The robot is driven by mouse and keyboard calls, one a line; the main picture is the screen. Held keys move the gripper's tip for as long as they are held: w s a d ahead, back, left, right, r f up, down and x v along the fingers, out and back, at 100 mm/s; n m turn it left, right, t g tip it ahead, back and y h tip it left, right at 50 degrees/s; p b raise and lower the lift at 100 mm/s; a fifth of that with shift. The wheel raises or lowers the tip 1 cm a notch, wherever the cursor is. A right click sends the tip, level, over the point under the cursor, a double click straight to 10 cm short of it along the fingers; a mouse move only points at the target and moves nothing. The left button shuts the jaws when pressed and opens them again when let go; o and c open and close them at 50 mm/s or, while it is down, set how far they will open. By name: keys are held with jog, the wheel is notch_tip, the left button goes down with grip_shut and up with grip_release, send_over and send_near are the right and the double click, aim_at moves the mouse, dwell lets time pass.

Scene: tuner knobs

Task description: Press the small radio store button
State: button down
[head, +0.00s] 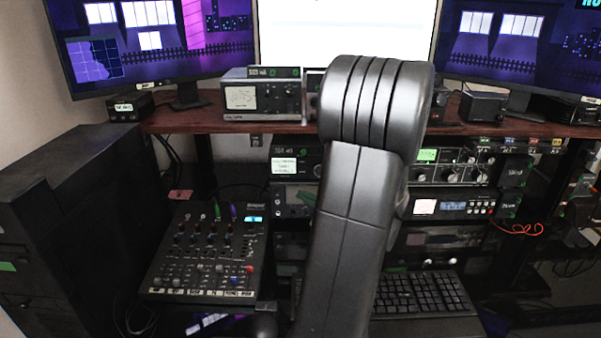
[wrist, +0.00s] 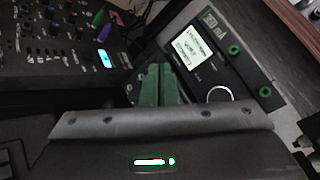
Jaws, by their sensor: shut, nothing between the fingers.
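My gripper (wrist: 159,68) shows in the wrist view as two green fingers lying side by side, shut and empty. Right of them is a dark radio-like unit (wrist: 211,70) with a lit white text screen (wrist: 194,46) and a pale-ringed round knob (wrist: 220,94). A unit with a similar white screen (head: 284,166) sits on the rack in the head view, left of my arm. I cannot tell for sure which unit is the small radio. No store button label is readable. In the head view a green bit of my gripper (head: 303,203) shows left of my arm.
A black mixer (head: 205,247) with coloured knobs stands at the left; it also shows in the wrist view (wrist: 60,30). A wooden shelf (head: 200,127) carries more equipment above. A keyboard (head: 425,293) lies low in front. My arm hides the rack's middle.

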aim_at(302, 171)
jog(key=shift+w, duration=0.1)
jog(key=w+p, duration=0.1)
jog(key=w, duration=0.7)
jog(key=shift+w, duration=0.35)
dwell(1.8)
jog(key=shift+w, duration=0.4)
jog(key=shift+w, duration=0.35)
dwell(0.5)
jog(key=shift+s, duration=0.1)
jog(key=shift+s+b, duration=0.45)
jog(key=shift+s, duration=0.25)
